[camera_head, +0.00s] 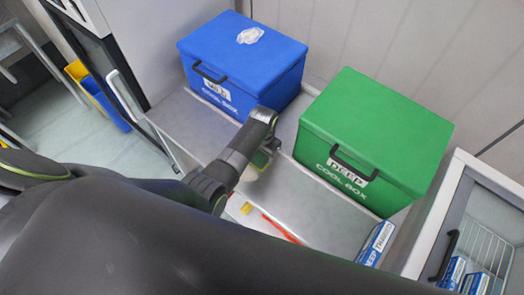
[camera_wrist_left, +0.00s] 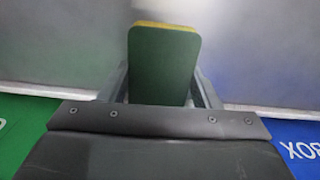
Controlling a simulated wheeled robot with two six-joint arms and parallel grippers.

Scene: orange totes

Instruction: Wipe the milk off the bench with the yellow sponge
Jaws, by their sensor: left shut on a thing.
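The sponge (camera_wrist_left: 163,62) shows large in the left wrist view, with a dark green face and a thin yellow edge along its top. It stands between the two fingers of my left gripper (camera_wrist_left: 163,88), which is shut on it. In the head view my left gripper (camera_head: 268,148) reaches over the grey bench (camera_head: 312,200), between the blue and green boxes. Only a small green part of the sponge (camera_head: 261,159) shows there. I cannot clearly make out the milk against the pale bench. Whether the sponge touches the bench is hard to tell. My right gripper is not in view.
A blue cool box (camera_head: 240,62) with a crumpled white thing (camera_head: 250,35) on its lid and a green cool box (camera_head: 372,130) stand at the back. A small yellow thing (camera_head: 246,208), an orange-red strip (camera_head: 282,229) and a blue-white carton (camera_head: 376,243) lie nearer.

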